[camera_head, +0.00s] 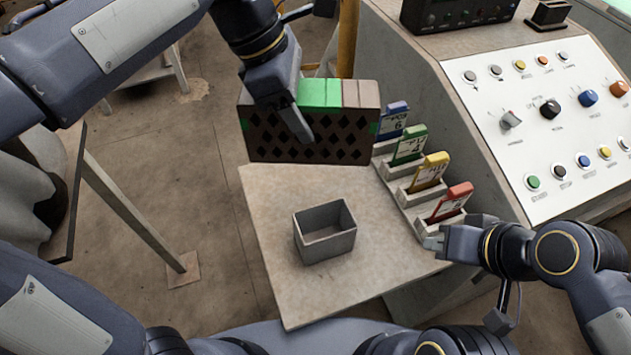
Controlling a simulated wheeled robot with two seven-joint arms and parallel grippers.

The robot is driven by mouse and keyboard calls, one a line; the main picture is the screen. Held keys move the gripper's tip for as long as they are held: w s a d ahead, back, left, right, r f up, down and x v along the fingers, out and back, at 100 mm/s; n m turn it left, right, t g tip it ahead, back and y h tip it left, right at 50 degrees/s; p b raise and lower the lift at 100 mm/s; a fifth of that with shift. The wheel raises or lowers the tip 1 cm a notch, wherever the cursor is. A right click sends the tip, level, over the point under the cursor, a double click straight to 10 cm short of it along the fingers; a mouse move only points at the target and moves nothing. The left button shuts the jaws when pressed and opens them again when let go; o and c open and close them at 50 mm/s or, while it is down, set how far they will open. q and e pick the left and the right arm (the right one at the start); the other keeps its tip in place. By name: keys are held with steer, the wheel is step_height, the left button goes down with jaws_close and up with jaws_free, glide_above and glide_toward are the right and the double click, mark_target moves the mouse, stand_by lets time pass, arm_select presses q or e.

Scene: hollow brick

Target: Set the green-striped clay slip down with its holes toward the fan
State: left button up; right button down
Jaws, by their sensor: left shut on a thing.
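The green-striped clay slip (345,140) is a dark brown hollow brick with rows of diamond-shaped holes on the long side facing me. A bright green band crosses its top, with green marks at its sides. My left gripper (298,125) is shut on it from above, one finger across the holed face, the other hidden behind. The slip is at the far edge of the pale table (275,220); I cannot tell whether it touches the surface. My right gripper (434,241) is empty by the table's right edge; its jaw gap is unclear. I cannot make out a fan.
A small open grey box (325,246) stands mid-table. Bare table lies around the box.

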mark_target(274, 139)
arm_select(q)
steer(key=shift+w+f+b, duration=0.2)
steer(key=shift+f+b, duration=0.1)
steer(key=shift+f, duration=4.15)
steer(key=shift+w+f+b, duration=0.15)
steer(key=shift+f+b, duration=0.15)
steer(key=shift+f, duration=4.15)
steer(key=shift+f, duration=0.15)
steer(key=o, duration=1.1)
steer(key=shift+s, duration=0.1)
steer(key=v, duration=1.2)
